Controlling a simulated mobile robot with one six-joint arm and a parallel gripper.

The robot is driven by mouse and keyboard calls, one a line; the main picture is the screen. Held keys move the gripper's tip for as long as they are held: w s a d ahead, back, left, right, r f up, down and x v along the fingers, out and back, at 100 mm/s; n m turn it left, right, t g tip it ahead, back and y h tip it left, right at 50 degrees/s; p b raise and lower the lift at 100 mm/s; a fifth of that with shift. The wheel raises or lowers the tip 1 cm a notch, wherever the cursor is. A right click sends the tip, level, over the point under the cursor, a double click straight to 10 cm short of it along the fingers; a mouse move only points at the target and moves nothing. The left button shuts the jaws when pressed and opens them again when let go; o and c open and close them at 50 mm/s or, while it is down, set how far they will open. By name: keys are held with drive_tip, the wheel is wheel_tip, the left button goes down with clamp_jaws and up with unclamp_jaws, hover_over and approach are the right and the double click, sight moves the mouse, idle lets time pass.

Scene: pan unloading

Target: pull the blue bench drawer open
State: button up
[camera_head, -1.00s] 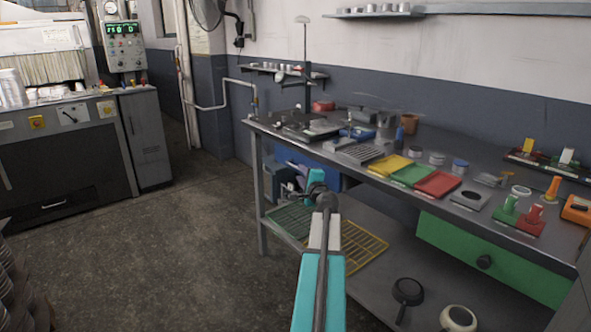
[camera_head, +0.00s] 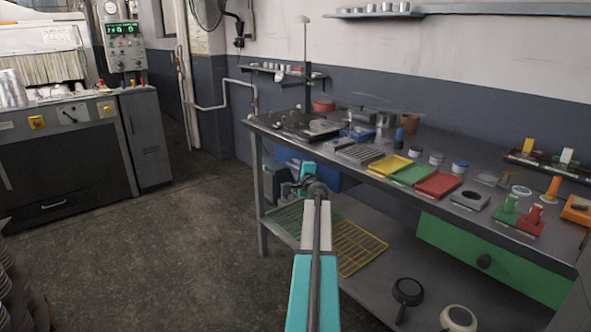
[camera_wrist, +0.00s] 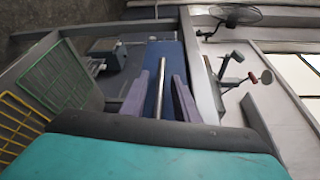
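The blue drawer (camera_head: 332,178) is under the left end of the bench. My arm covers part of its front in the head view. Its blue face (camera_wrist: 151,103) also shows in the wrist view, between and beyond my fingers. My gripper (camera_wrist: 160,80) has its two pale purple fingers apart, one on each side of a thin metal rod (camera_wrist: 162,90). I cannot tell whether the rod belongs to the drawer handle or whether a finger touches it. In the head view my fingertips are hidden behind my wrist.
The bench (camera_head: 395,198) runs along the wall, with trays and tools on top. A green drawer (camera_head: 490,261) with a dark knob is at its right. Green and yellow wire racks (camera_head: 357,247) and pans (camera_head: 407,291) are on the lower shelf. The floor (camera_head: 170,260) at left is clear.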

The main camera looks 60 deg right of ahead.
idle(0.3)
clamp_jaws()
drive_tip(key=shift+s+a, duration=0.1)
